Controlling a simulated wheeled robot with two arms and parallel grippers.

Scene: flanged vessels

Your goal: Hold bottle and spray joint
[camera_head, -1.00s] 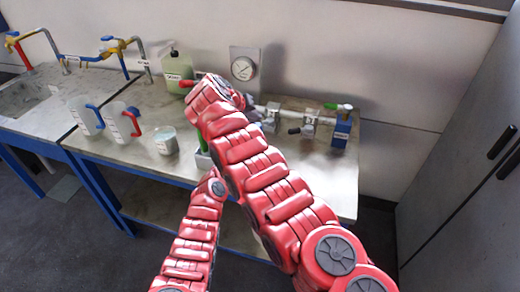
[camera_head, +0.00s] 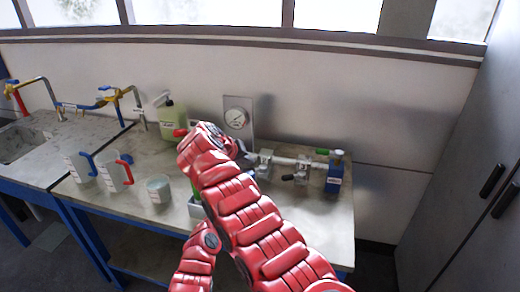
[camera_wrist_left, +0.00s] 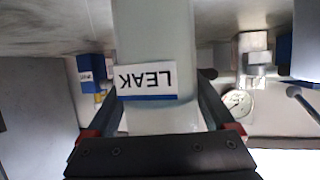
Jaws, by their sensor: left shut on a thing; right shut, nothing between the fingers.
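In the left wrist view a pale bottle (camera_wrist_left: 153,35) with an upside-down white LEAK label (camera_wrist_left: 147,80) fills the middle. My left gripper (camera_wrist_left: 158,98) is shut around it, one dark finger on each side. In the head view my arms hide this grip. A pale green bottle (camera_head: 172,119) stands at the back; I cannot tell whether it is the same one. The flanged pipe with its joints (camera_head: 302,171) lies along the bench, right of the gauge. My right gripper (camera_head: 245,149) is shut and empty by the pipe's left end, partly behind my arm.
A gauge (camera_head: 236,118) is on the back panel, and it also shows in the left wrist view (camera_wrist_left: 239,100). A blue block (camera_head: 334,180) ends the pipe. Two jugs (camera_head: 112,172) and a cup (camera_head: 159,189) stand at left. The bench's front right is clear.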

